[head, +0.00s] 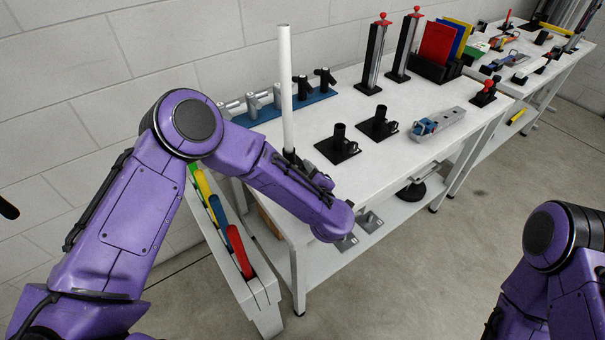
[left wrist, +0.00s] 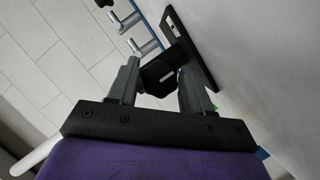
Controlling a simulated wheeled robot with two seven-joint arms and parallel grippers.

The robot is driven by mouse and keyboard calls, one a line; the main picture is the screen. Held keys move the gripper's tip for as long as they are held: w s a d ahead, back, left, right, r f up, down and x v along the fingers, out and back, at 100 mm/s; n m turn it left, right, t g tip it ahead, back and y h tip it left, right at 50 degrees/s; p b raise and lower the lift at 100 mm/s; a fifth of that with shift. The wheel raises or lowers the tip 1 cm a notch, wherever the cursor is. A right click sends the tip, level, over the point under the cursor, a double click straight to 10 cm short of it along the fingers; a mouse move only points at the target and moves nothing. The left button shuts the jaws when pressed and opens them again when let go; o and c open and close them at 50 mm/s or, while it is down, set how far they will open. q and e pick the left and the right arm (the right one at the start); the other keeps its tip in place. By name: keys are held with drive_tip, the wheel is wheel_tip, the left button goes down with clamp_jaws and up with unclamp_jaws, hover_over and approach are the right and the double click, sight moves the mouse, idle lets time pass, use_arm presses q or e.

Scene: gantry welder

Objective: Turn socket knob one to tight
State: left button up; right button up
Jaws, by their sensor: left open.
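A black socket with a square base plate (left wrist: 195,50) stands on the white table in the left wrist view. A black block on it (left wrist: 158,75), likely its knob, sits between the fingers of my open left gripper (left wrist: 160,82); I cannot tell whether they touch it. In the head view a white tube (head: 286,85) stands upright, its lower end and the socket there mostly hidden by my left forearm, as is my left gripper. Two empty black sockets (head: 338,142) (head: 379,123) stand to the right of it. My right gripper is out of view.
A blue rail (head: 283,107) with grey and black handles lies along the back of the table (head: 420,165). Two black posts with red tops (head: 373,55) (head: 404,45) stand behind. A blue and grey fixture (head: 437,124) lies to the right. A side rack (head: 222,235) holds coloured pieces.

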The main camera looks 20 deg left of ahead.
use_arm(q)
drive_tip(key=b+v, duration=0.1)
drive_tip(key=v, duration=0.8)
drive_tip(key=shift+d+f+b, duration=0.1)
drive_tip(key=shift+b, duration=0.3)
drive_tip(key=shift+s+d, duration=0.2)
drive_tip(key=shift+s, duration=0.25)
